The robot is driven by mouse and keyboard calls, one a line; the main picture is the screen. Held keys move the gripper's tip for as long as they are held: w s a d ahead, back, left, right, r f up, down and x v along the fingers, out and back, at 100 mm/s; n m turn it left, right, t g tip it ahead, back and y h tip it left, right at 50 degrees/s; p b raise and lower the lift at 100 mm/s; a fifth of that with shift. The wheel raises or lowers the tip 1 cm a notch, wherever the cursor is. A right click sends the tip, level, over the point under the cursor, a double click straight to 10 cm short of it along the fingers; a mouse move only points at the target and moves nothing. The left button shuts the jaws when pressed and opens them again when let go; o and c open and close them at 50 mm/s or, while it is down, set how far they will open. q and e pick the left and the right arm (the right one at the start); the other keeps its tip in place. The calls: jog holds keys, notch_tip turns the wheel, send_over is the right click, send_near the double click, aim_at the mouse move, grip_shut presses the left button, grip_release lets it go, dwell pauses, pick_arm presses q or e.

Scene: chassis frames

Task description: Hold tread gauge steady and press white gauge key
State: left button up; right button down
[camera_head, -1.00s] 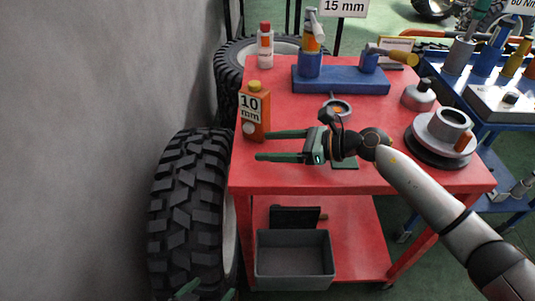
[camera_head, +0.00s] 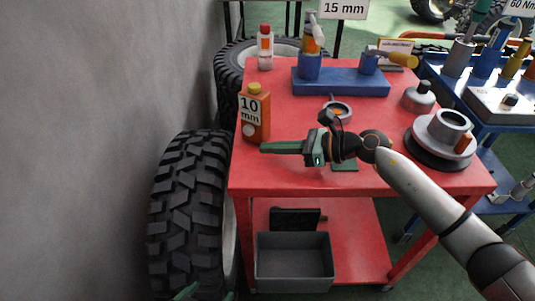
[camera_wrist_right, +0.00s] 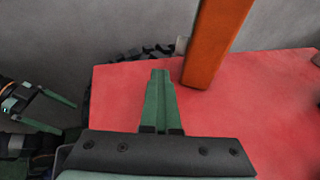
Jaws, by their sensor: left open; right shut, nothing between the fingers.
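The tread gauge (camera_head: 263,115) is an orange upright box with a "10 mm" display and a yellow cap. It stands at the left edge of the red cart. Its white key (camera_head: 249,129) is low on its left-facing front. My right gripper (camera_head: 263,147) is shut and empty, its tips just in front of and below the gauge, apart from it. In the right wrist view, the shut fingers (camera_wrist_right: 159,73) point toward the gauge (camera_wrist_right: 215,42), left of its base; the key (camera_wrist_right: 181,45) shows at its left side. My left gripper (camera_wrist_right: 68,118) is open and empty, left of the cart, barely in the head view.
The red cart top (camera_head: 290,178) also holds a blue block (camera_head: 340,82), a small ring-shaped part (camera_head: 338,108), a grey hub (camera_head: 440,135) and a bottle (camera_head: 265,48). A tire (camera_head: 190,205) stands left of the cart. A grey bin (camera_head: 294,262) is on the lower shelf.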

jog(key=c, duration=1.6)
grip_release()
grip_release()
